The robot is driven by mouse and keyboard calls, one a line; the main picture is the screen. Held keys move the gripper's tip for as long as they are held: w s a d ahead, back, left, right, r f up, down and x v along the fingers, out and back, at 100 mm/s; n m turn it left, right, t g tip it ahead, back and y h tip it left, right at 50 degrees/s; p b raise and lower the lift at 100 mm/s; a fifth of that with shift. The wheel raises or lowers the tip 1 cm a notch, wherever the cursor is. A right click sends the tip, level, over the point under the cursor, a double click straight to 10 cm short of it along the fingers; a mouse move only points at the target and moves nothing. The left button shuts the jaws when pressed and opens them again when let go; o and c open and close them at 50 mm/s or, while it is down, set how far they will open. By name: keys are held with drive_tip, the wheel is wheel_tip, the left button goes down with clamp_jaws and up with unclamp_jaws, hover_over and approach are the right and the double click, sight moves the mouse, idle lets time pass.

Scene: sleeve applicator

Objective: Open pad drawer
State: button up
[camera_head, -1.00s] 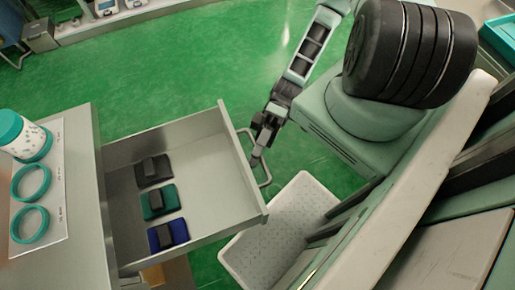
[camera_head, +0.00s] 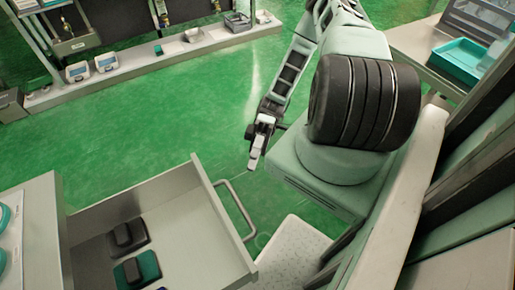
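The pad drawer (camera_head: 190,240) is pulled out of the grey cabinet (camera_head: 42,225) at lower left, and its inside shows. A black pad (camera_head: 127,236) and a green pad (camera_head: 138,270) lie in it; a dark blue edge shows at the bottom of the picture. The drawer's bar handle (camera_head: 238,208) is on its front face. My gripper (camera_head: 254,163) hangs beyond the handle, up and to the right of it, apart from it and over the green floor. The fingers are small and close together here, so their opening is unclear.
Teal rings (camera_head: 4,216) lie on a white sheet on the cabinet top, cut by the left edge. A low bench (camera_head: 150,58) with devices stands at the back. A teal tray (camera_head: 465,62) sits on a table at upper right. Open floor lies between.

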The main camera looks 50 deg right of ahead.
drive_tip(key=v, duration=0.3)
drive_tip(key=shift+d, duration=0.2)
drive_tip(key=shift+w, duration=0.1)
idle(0.4)
drive_tip(key=w+a+r+n+g+h+p, duration=0.1)
drive_tip(key=w+a+r+h, duration=0.1)
drive_tip(key=a+r+h, duration=0.35)
drive_tip(key=w+a+r+h+p, duration=0.2)
drive_tip(key=a+r+h, duration=0.1)
drive_tip(key=r+h, duration=0.5)
drive_tip(key=s+a+r+t+h+p, duration=0.2)
drive_tip(key=s+a+r+t+h, duration=0.2)
drive_tip(key=a+r, duration=0.9)
drive_tip(key=s+t, duration=0.2)
drive_tip(key=t, duration=0.2)
drive_tip(key=shift+r+t, duration=0.3)
drive_tip(key=shift+r, duration=0.05)
